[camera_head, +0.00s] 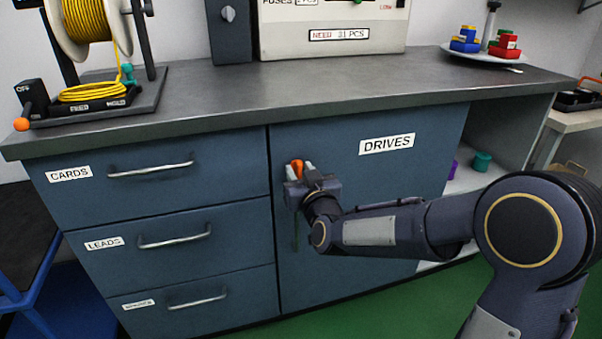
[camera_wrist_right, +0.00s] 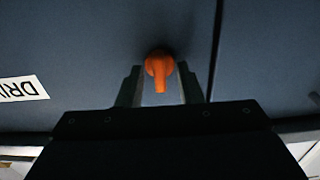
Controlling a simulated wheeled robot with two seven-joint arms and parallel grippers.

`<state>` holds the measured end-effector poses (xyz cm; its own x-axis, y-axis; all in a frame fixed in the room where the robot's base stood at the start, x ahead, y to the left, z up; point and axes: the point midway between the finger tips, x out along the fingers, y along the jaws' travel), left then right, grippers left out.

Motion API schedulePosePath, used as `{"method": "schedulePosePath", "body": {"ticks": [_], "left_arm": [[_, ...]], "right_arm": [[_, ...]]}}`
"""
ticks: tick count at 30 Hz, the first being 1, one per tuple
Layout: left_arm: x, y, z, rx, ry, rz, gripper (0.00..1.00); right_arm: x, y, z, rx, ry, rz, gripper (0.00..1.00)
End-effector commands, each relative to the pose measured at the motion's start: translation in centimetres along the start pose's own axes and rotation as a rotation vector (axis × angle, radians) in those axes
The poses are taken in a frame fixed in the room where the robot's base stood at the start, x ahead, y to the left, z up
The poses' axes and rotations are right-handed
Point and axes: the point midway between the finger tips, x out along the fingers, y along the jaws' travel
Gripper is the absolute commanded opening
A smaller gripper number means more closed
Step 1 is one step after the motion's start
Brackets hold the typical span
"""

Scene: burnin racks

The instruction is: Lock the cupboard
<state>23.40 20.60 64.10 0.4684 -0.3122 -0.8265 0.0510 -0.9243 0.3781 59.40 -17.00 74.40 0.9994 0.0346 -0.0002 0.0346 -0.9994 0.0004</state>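The cupboard door (camera_head: 385,177), blue-grey and labelled DRIVES, is closed flush beside the drawers. An orange turn knob (camera_head: 296,169) sits near its upper left edge. My right gripper (camera_head: 300,171) is at the door, with its fingertips around the knob. In the right wrist view the orange knob (camera_wrist_right: 160,68) shows between the two fingers (camera_wrist_right: 158,88), with a visible gap on each side, so the gripper is open. The knob's pointed tip is towards the gripper's palm in that view. My left gripper is not in view.
Drawers with metal handles, labelled CARDS (camera_head: 70,174) and LEADS (camera_head: 104,243), stand left of the door. The grey worktop (camera_head: 230,95) overhangs above. A cable reel (camera_head: 88,22) stands on it at left. Open shelves (camera_head: 480,180) are at right; green floor lies below.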

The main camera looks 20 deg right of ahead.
Motion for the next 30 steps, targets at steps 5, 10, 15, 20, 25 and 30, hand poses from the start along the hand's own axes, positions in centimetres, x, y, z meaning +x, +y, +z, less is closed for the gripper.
{"method": "schedulePosePath", "body": {"ticks": [5,10,15,20,25,30], "left_arm": [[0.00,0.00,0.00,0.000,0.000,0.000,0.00],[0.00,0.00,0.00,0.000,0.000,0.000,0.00],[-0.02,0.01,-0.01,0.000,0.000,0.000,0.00],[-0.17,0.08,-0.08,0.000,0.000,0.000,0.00],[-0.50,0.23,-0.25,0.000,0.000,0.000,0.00],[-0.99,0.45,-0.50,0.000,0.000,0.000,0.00]], "right_arm": [[-0.03,0.00,-0.01,0.000,0.000,0.000,0.16],[-0.03,0.00,-0.02,0.000,0.000,0.000,0.00],[-0.03,0.00,-0.03,-0.003,0.001,0.000,0.00],[-0.02,-0.01,-0.08,-0.033,0.001,0.000,0.00],[-0.02,-0.06,-0.18,-0.113,0.001,0.000,0.00],[-0.02,-0.14,-0.18,-0.244,0.000,0.000,0.00]]}}
